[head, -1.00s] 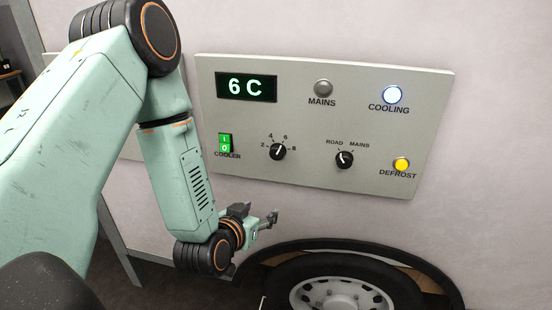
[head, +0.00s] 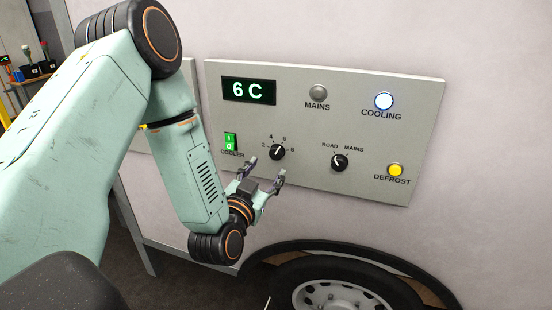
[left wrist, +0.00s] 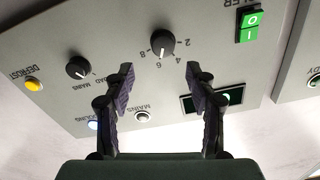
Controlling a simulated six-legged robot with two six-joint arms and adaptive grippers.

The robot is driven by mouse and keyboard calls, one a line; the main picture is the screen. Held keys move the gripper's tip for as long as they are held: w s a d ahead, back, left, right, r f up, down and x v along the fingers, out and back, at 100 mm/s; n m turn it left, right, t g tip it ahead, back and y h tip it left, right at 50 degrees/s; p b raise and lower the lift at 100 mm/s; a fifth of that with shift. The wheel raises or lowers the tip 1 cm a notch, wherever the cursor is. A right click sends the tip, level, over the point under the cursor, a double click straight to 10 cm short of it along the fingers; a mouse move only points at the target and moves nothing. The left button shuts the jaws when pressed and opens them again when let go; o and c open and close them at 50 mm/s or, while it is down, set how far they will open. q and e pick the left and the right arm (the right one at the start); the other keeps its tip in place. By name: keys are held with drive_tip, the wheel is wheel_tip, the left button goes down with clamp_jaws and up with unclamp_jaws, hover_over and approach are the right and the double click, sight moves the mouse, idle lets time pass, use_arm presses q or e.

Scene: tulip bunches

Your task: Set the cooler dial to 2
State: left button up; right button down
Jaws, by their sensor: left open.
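The cooler dial (head: 277,152) is a black knob with a white pointer line, set on the grey panel among the marks 2, 4, 6 and 8. Its pointer is turned toward 6. My left gripper (head: 267,171) is open and empty, just below and in front of the dial. In the left wrist view the dial (left wrist: 161,44) shows upside down, beyond the fingertips and roughly centred between them; the fingers do not appear to touch it. The display (head: 248,91) reads 6 C. My right gripper is not in view.
The green cooler switch (head: 231,142) is left of the dial. The road/mains selector (head: 339,162) is to its right. The mains lamp (head: 318,92) is grey, the cooling lamp (head: 384,101) white, the defrost lamp (head: 395,170) yellow. A wheel (head: 345,290) is below.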

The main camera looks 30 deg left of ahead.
sight(276, 155)
use_arm(q)
drive_tip(key=w+a, duration=0.2)
drive_tip(key=shift+w+f, duration=0.15)
drive_tip(key=shift+w, duration=0.2)
drive_tip(key=w, duration=0.3)
drive_tip(key=shift+w+d, duration=0.25)
drive_tip(key=shift+w, duration=0.15)
drive_tip(key=shift+w+a, duration=0.1)
drive_tip(key=shift+a, duration=0.5)
drive_tip(key=shift+d, duration=0.45)
drive_tip(key=c, duration=0.4)
drive_tip(key=shift+a, duration=0.25)
drive_tip(key=c, duration=0.5)
drive_tip(key=shift+d, duration=0.1)
drive_tip(key=shift+c, duration=1.2)
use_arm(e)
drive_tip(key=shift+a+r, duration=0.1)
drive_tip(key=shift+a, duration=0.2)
